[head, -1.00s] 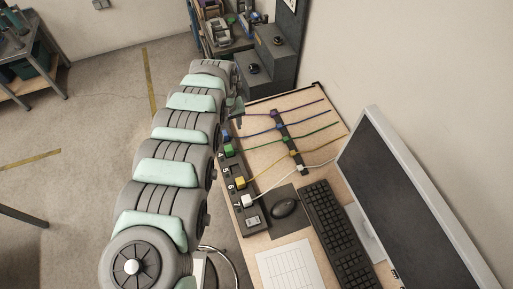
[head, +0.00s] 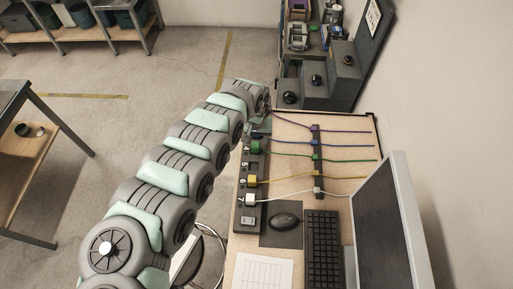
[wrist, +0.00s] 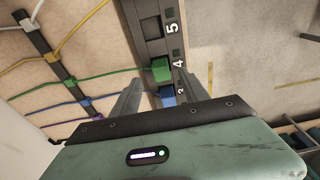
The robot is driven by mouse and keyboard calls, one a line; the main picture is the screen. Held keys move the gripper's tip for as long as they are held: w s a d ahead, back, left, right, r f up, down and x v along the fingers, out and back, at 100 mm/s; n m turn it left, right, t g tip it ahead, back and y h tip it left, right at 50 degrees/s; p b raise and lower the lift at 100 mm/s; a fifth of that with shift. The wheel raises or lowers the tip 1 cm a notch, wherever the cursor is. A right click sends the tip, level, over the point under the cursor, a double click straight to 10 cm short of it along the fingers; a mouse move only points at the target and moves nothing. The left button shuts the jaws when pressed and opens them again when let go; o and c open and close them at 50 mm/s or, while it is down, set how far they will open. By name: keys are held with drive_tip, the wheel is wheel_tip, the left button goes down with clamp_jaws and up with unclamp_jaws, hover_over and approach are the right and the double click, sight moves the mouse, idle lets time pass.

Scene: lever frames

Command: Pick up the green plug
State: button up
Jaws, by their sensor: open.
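The green plug (head: 255,147) sits in the dark socket strip (head: 244,215) on the desk, with a green cable running right. In the wrist view the green plug (wrist: 160,71) is beside the number 4, between and just beyond the finger ends. My gripper (wrist: 158,78) is open and empty, one finger on each side of the plug's line. The blue plug (wrist: 168,97) also lies between the fingers, nearer the palm. In the head view my arm covers the far end of the strip and hides most of the gripper.
A yellow plug (head: 252,180) and a white plug (head: 250,199) sit further along the strip. Their cables run through a dark cable holder (head: 318,170). A mouse (head: 285,221), keyboard (head: 322,250) and monitor (head: 385,225) stand nearer and to the right.

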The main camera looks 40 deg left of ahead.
sight(255, 144)
drive_tip(key=shift+w+a+f, duration=0.15)
drive_tip(key=shift+f, duration=0.9)
drive_tip(key=shift+w+a+f, duration=0.15)
drive_tip(key=shift+a+f, duration=0.05)
drive_tip(key=shift+f, duration=0.8)
drive_tip(key=shift+w+a+f, duration=0.15)
drive_tip(key=shift+f, duration=0.9)
drive_tip(key=shift+c, duration=0.4)
clamp_jaws()
